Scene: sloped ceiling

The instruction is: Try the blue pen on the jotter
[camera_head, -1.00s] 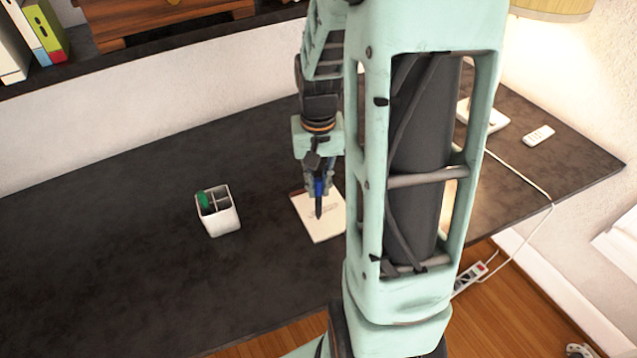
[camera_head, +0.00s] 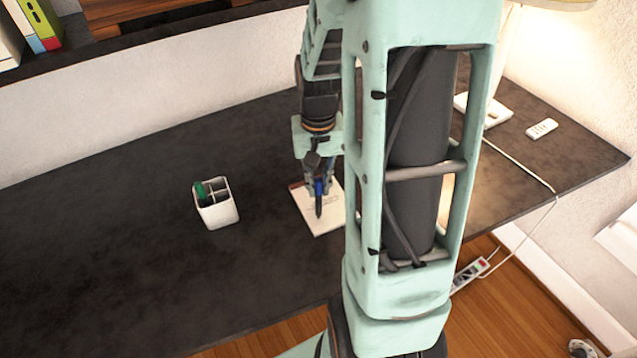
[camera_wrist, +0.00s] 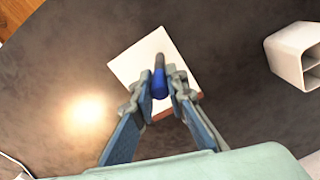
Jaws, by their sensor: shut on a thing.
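The jotter (camera_head: 328,220), a pale pad with a brown edge and some marks on it, lies on the dark desk. It also shows in the wrist view (camera_wrist: 130,66). My gripper (camera_head: 321,186) is over it, shut on the blue pen (camera_head: 318,205), which points down with its dark end towards the paper. In the wrist view the pen (camera_wrist: 159,82) is between the fingertips (camera_wrist: 160,86). I cannot tell if its lower end touches the page. My arm hides part of the jotter's right side in the head view.
A white divided pen holder (camera_head: 217,212) with a green item (camera_head: 201,191) in it stands left of the jotter. It shows in the wrist view (camera_wrist: 290,55) at right. A remote (camera_head: 541,128), a lamp base (camera_head: 490,110) and a cable lie at the right. The desk's left part is clear.

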